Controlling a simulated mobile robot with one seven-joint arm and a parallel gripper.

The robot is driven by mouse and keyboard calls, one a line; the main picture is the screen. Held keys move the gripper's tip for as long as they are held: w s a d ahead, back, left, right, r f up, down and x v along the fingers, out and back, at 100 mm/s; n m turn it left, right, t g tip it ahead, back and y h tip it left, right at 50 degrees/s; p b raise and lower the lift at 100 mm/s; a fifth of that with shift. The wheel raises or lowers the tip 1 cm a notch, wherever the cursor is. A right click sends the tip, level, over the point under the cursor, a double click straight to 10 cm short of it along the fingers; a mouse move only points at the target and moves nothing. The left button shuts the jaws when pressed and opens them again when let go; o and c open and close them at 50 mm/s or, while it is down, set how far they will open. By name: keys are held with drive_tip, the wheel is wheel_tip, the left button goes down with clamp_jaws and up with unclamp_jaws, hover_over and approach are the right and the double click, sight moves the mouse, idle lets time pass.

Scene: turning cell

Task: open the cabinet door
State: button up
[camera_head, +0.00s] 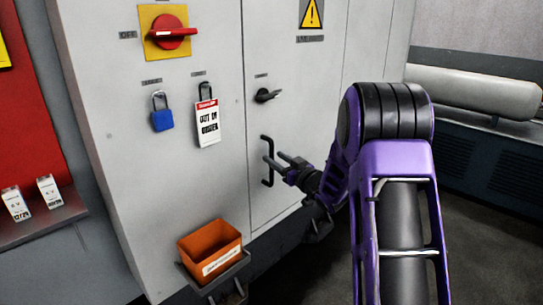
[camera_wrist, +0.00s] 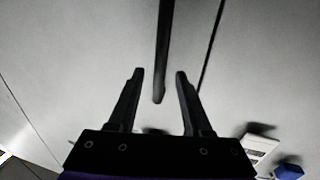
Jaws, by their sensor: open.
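The grey cabinet door (camera_head: 295,100) is flush with the cabinet front and looks shut. Its black vertical bar handle (camera_head: 264,143) stands out near the door's left edge. My gripper (camera_head: 275,157) is in front of the handle, with its fingers pointing at the door. In the wrist view, my open gripper (camera_wrist: 160,74) has one finger on each side of the handle bar (camera_wrist: 164,40), with gaps on both sides. The bar's end lies between the fingers. Contact with the door cannot be told. A small black turn latch (camera_head: 267,95) sits above the handle.
A red rotary switch (camera_head: 172,31), a blue padlock (camera_head: 162,119) and a hanging out-of-order tag (camera_head: 207,124) are left of the door. An orange bin (camera_head: 209,250) sits low on the cabinet front. A pale cylinder (camera_head: 470,90) lies at the right. Dark floor is clear below the door.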

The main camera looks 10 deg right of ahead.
drive_tip(key=shift+x, duration=1.5)
drive_tip(key=shift+c, duration=0.3)
clamp_jaws()
